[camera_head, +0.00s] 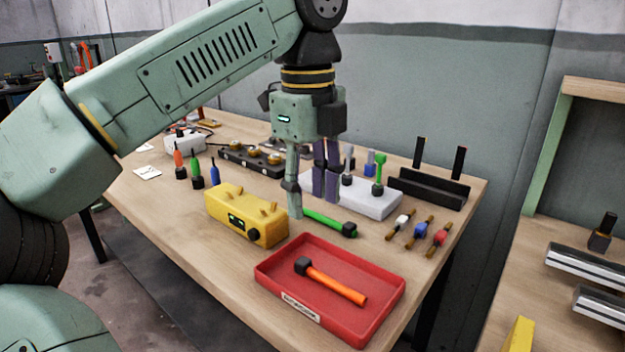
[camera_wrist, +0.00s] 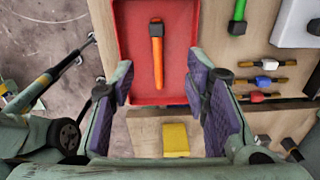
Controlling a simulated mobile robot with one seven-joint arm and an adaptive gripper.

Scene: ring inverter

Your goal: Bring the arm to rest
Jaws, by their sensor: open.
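My gripper (camera_head: 312,205) is open and empty, pointing down above the workbench (camera_head: 170,226). In the wrist view my gripper (camera_wrist: 160,75) has its two purple-padded fingers spread, with nothing between them. Beyond them lies an orange-handled hammer (camera_head: 335,284) with a black head, flat in the red tray (camera_head: 278,293). The hammer (camera_wrist: 157,55) and tray (camera_wrist: 130,20) also show in the wrist view. My arm is bent over the bench from the left.
A green-handled hammer (camera_head: 330,222) lies behind the tray. A yellow box (camera_head: 240,215), a white holder (camera_head: 375,203), a black rack (camera_head: 425,188) and several small coloured tools stand around. A second table (camera_head: 500,295) is at right. Bare wood shows at the front left.

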